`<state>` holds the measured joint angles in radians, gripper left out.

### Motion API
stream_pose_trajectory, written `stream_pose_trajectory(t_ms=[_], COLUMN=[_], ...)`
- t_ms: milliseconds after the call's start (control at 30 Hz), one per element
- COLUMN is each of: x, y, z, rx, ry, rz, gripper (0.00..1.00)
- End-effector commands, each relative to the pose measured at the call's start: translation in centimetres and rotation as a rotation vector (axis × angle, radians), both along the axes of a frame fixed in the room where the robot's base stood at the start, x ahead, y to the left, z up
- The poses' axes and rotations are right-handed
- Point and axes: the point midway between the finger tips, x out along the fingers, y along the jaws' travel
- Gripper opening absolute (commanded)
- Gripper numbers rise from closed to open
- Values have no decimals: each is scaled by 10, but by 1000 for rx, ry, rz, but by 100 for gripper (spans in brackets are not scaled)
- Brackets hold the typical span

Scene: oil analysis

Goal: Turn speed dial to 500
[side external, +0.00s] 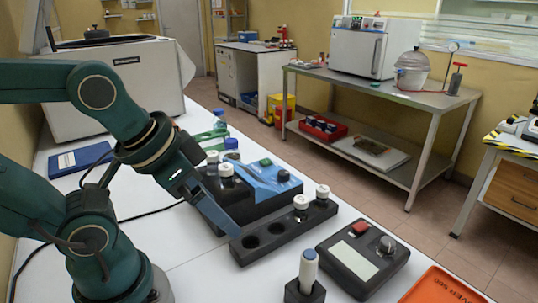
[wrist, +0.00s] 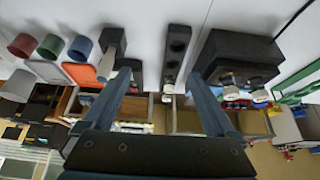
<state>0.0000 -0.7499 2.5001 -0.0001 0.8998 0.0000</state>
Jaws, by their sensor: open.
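Two knobs show in the side view, and I cannot read which is the speed dial. A dark knob (side external: 283,176) sits on the blue-topped device (side external: 262,181) beside a green button. A silver knob (side external: 386,245) sits on the black control box (side external: 362,257), with a red button and a pale display. No scale or number is legible. My gripper (side external: 222,214) is left of the blue-topped device, near the black vial rack (side external: 284,232), apart from both knobs. In the wrist view my gripper (wrist: 158,77) has its blue fingers wide apart with nothing between them.
White-capped vials stand in the rack and device. An orange tray (side external: 445,288) lies at the front right. A dark cable crosses the white table.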

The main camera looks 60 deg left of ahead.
Motion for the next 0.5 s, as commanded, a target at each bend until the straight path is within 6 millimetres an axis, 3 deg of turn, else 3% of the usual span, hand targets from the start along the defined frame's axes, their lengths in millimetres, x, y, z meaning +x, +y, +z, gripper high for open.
stream_pose_trajectory(t_ms=[67,233,500], x=[1,25,101], y=[0,3,27], z=[0,26,58], rx=[-4,-13,-19], ry=[-3,-86,-120], rz=[8,45,177], gripper=[70,70,70])
